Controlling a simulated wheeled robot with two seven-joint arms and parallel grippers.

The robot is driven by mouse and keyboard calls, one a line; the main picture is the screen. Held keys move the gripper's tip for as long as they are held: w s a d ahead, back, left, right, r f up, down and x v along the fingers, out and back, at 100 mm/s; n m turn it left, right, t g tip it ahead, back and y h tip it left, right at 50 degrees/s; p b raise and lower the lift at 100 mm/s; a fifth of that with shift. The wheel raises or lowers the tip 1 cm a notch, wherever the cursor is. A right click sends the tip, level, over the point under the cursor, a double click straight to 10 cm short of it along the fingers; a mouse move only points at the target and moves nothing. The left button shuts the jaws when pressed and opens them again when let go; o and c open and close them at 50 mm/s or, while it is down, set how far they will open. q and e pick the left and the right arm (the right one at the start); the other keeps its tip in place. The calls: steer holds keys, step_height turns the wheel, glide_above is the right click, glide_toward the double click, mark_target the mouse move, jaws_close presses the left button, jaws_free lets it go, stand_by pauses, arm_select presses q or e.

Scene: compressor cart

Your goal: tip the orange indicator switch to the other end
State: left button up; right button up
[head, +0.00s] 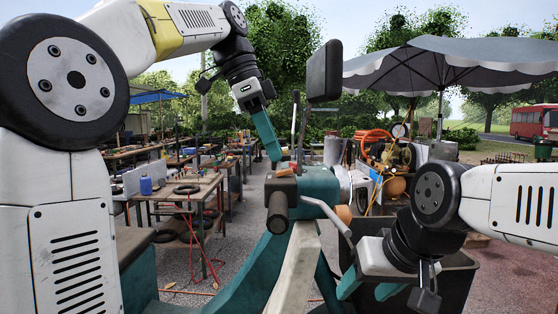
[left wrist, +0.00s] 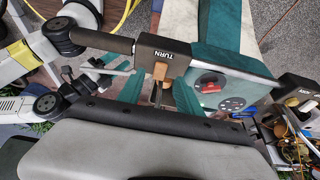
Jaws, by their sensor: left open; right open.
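The orange indicator switch (left wrist: 160,71) is a small orange-brown piece on a black block marked TURN (left wrist: 172,53), in the left wrist view. In the head view it is small, at the console top (head: 285,172). My left gripper (head: 274,156) points down at it from above. In the left wrist view the open teal fingers (left wrist: 158,96) lie on either side of the switch's line; whether either touches it I cannot tell. My right gripper (head: 368,288) is open and empty, low at the right, apart from the switch.
The switch block adjoins a dark handlebar grip (head: 277,212) and a teal console with a red-marked dial (left wrist: 210,82). A black mirror (head: 324,70) rises close to my left wrist. A dark bin (head: 450,280) lies beneath my right arm. Workbenches (head: 180,188) stand behind.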

mark_target(285, 170)
arm_select(q)
steer(key=shift+x, duration=1.6)
steer(key=shift+c, duration=0.2)
jaws_close()
steer(key=shift+d+r+y, duration=0.1)
steer(key=shift+d+y, duration=0.45)
steer(key=shift+y, duration=0.65)
steer(key=shift+d+y, duration=0.15)
steer(key=shift+y, duration=1.05)
steer(key=shift+o, duration=0.2)
jaws_free()
